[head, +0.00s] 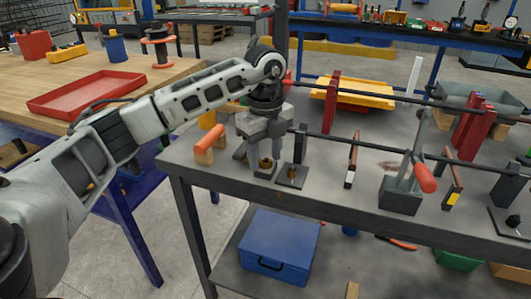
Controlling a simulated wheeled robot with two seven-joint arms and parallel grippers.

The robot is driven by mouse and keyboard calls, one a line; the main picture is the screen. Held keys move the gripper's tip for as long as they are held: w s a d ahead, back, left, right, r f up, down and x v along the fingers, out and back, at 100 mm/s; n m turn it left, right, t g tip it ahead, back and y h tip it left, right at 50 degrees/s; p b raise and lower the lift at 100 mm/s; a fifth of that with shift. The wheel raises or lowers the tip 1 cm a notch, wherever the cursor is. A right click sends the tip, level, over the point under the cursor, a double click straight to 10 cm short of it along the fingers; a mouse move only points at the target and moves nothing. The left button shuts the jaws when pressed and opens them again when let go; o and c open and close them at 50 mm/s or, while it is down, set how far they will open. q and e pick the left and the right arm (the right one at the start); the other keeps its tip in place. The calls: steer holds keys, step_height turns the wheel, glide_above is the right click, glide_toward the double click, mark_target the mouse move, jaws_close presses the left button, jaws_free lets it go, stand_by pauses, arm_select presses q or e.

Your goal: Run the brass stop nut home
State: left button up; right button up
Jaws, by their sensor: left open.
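My left gripper (266,158) comes down from above near the left end of the dark workbench, with its fingers pointing down and spread apart. A small brass piece (265,163), which looks like the stop nut, stands on a small dark block just below and between the fingers. I cannot tell whether the fingers touch it. A second small brass piece (292,174) stands on a dark square plate (290,183) just to the right. Whether either piece sits on a thread is too small to tell. My right gripper is out of view.
A clamp with a red-orange handle (426,178) stands to the right. An orange-topped wooden block (209,145) lies left of the gripper. A blue case (280,245) sits on the shelf below.

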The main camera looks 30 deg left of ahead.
arm_select(q)
steer(key=c, duration=1)
steer(key=shift+m, duration=0.4)
